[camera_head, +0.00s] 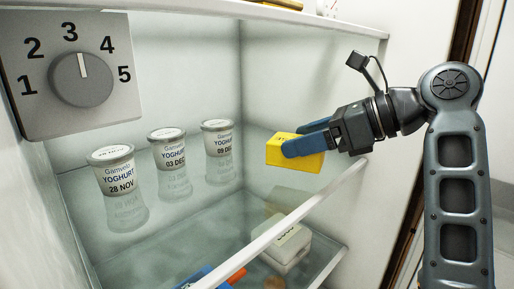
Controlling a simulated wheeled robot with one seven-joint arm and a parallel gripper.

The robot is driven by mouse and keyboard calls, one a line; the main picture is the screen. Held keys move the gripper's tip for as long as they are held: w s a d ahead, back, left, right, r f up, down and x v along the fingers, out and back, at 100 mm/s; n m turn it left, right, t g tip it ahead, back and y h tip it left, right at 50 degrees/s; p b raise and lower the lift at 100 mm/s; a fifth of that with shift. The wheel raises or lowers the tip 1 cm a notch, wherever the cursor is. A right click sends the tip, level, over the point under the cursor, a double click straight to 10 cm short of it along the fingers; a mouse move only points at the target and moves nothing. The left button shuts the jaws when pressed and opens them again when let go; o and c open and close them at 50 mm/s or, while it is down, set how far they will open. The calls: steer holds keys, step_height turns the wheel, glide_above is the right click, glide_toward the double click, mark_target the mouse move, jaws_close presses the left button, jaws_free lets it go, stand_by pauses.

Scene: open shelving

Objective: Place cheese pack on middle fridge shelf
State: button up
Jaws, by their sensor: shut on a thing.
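The cheese pack is a yellow block (296,160) at the centre right of the head view. My gripper (305,137) comes in from the right and is shut on it, with blue fingers along its sides. The pack is held over the right part of the glass middle shelf (215,220), near the fridge's right wall. I cannot tell whether its underside touches the glass. Part of the pack is hidden by the fingers.
Several yoghurt cups stand on the left and back of this shelf: one at front left (112,170), one in the middle (168,149), one at back right (218,137). A numbered dial (82,79) is at upper left. A white box (287,245) lies below the glass. The shelf's front rail (290,222) runs diagonally.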

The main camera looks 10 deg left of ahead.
steer(key=a, duration=0.2)
steer(key=w+a, duration=0.1)
steer(key=a, duration=0.1)
steer(key=w+a+b, duration=0.1)
steer(key=a, duration=0.2)
steer(key=shift+w+a+f, duration=0.1)
steer(key=shift+w+f, duration=0.05)
steer(key=shift+w, duration=0.05)
steer(key=shift+w+a+b, duration=0.2)
steer(key=shift+a+b, duration=0.1)
steer(key=shift+a, duration=0.2)
step_height(320, 180, down, 3)
steer(key=b, duration=0.6)
steer(key=shift+f, duration=0.2)
steer(key=shift+s+r, duration=0.1)
steer(key=shift+r, duration=0.05)
steer(key=o, duration=1.3)
